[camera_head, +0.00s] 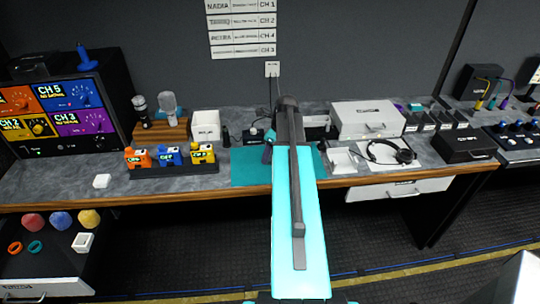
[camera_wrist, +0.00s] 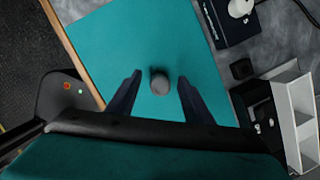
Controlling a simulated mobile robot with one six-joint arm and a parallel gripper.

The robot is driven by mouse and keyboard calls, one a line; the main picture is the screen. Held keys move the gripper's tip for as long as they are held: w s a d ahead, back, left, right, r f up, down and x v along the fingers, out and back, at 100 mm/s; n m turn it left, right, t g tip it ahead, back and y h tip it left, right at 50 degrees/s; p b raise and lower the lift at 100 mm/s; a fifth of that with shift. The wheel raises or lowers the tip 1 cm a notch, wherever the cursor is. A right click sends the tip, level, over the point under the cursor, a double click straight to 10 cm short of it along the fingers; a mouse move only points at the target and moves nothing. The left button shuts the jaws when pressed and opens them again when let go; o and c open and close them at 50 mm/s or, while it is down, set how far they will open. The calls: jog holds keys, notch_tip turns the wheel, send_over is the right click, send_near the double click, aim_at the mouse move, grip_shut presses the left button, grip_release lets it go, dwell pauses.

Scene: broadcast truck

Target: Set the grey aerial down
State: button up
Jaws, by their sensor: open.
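The grey aerial (camera_wrist: 160,84) shows in the wrist view as a short, rounded grey piece, seen nearly end-on over the teal mat (camera_wrist: 122,38). My gripper (camera_wrist: 160,79) is open, with one dark finger on each side of the aerial and a visible gap to both. I cannot tell for sure whether its base touches the mat. In the head view my arm reaches over the teal mat (camera_head: 245,168) on the bench, and the aerial cannot be made out there.
Around the mat are a row of orange, blue and yellow packs (camera_head: 171,156), a white bin (camera_head: 206,125), a white case (camera_head: 367,119) and a headset (camera_head: 391,152). In the wrist view a dark box (camera_wrist: 222,22) and a white holder (camera_wrist: 290,110) stand right of the mat.

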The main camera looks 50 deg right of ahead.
dwell(0.6)
grip_shut()
dwell(0.3)
jog(key=shift+r+b, duration=0.9)
jog(key=shift+r, duration=0.65)
jog(key=s+a+r+b, duration=0.1)
jog(key=s+a+b, duration=0.1)
jog(key=s, duration=0.5)
jog(key=s+a+b, duration=0.2)
jog(key=s+a, duration=0.1)
jog(key=s, duration=0.5)
jog(key=shift+r, duration=0.4)
jog(key=shift+a, duration=0.1)
